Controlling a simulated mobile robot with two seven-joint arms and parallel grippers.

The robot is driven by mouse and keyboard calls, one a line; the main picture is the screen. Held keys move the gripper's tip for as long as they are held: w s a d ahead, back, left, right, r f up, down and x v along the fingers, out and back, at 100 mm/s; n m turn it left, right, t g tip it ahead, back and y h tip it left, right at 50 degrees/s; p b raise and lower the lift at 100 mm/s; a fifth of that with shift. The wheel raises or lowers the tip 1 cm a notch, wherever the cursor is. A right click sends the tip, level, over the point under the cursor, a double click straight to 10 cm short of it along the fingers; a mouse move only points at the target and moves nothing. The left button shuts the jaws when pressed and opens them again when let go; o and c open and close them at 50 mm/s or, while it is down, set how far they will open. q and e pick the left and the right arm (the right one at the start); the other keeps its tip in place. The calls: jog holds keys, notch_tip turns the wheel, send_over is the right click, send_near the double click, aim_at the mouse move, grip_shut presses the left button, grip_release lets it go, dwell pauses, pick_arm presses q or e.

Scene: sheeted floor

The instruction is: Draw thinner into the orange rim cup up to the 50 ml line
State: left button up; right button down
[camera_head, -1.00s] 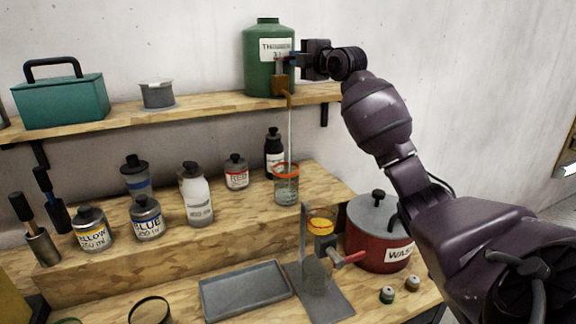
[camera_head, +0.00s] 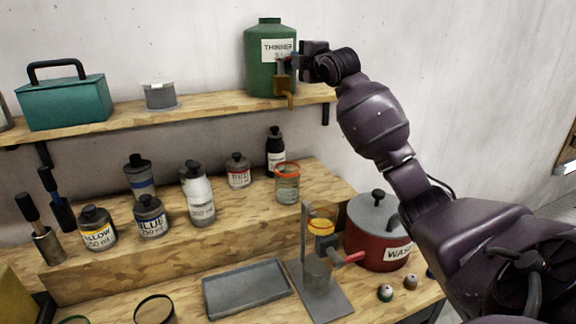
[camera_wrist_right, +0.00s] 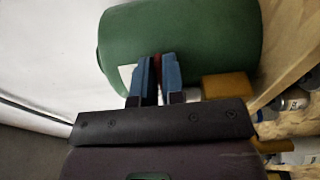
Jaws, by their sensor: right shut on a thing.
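The green thinner container (camera_head: 265,60) stands on the upper shelf, with a brown tap (camera_head: 289,92) at its lower front. My right gripper (camera_head: 288,66) is at the tap. In the right wrist view its blue fingertips (camera_wrist_right: 160,78) are shut on the red tap lever (camera_wrist_right: 158,66), in front of the green container (camera_wrist_right: 190,35). The orange rim cup (camera_head: 287,188) stands upright on the raised wooden step below the tap, apart from it. Clear liquid seems to be in it; its marks are too small to read. No stream shows under the tap. My left gripper is out of view.
Below are a grey tray (camera_head: 246,290), a stand with a yellow-rimmed funnel (camera_head: 321,225) and a red waste pot (camera_head: 372,240).

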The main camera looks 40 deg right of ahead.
jog(key=shift+a, duration=0.2)
jog(key=shift+s+a+f+m+h+p, duration=0.15)
jog(key=shift+m+h+p, duration=0.35)
jog(key=shift+h, duration=0.4)
jog(key=c, duration=1.6)
grip_release()
jog(key=o, duration=0.5)
jog(key=shift+a, duration=0.2)
jog(key=shift+c, duration=0.2)
jog(key=shift+d, duration=0.2)
jog(key=shift+g, duration=0.3)
